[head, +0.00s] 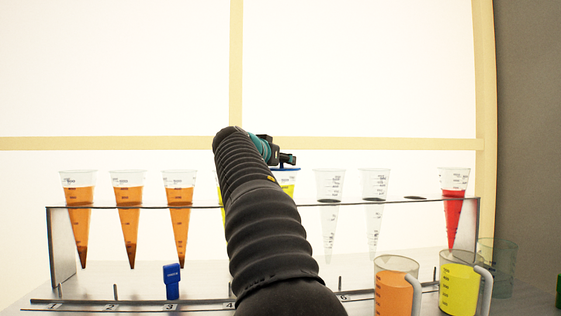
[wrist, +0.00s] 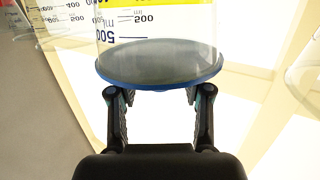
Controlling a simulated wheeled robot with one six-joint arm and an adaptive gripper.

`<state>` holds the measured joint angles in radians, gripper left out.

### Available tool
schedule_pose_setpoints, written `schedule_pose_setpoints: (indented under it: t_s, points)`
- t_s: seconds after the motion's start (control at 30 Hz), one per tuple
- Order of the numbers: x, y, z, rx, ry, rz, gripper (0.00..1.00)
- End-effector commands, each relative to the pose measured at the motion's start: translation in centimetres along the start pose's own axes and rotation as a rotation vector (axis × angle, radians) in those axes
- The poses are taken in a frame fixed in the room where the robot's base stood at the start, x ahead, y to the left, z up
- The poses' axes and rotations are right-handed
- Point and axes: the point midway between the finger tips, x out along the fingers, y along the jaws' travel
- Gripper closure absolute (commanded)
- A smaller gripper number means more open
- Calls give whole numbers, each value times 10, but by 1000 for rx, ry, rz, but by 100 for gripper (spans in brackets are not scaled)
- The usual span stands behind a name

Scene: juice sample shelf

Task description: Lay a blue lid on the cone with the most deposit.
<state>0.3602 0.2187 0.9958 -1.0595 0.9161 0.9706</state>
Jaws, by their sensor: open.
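A blue lid (head: 286,169) lies on the rim of a cone with yellow liquid (head: 288,187), mostly hidden by my arm. In the wrist view the lid (wrist: 160,66) shows as a grey disc with a blue edge on the cone's mouth. My gripper (head: 288,159) is open, and its fingers (wrist: 158,92) stand either side of the lid's near edge, apart from it as far as I can tell. Orange cones (head: 78,200), (head: 128,200), (head: 179,200) hang in the rack at left, darker toward their tips; deposit heights are hard to compare.
A blue clip-like piece (head: 172,282) stands in front. Orange (head: 395,290) and yellow (head: 458,285) jugs stand front right.

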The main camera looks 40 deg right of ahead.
Motion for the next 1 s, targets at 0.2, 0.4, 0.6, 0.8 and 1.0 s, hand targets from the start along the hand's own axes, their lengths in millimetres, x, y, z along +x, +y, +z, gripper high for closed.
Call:
schedule_pose_setpoints:
  t_s: [0.2,0.4,0.6,0.8,1.0]
  points:
    - [-27,-1,-1,1,2,-4,51]
    - [-68,-1,-1,0,1,-4,51]
    - [-101,-1,-1,1,1,-3,51]
    - [-118,0,-1,0,1,0,51]
    - [-121,0,-2,0,0,0,51]
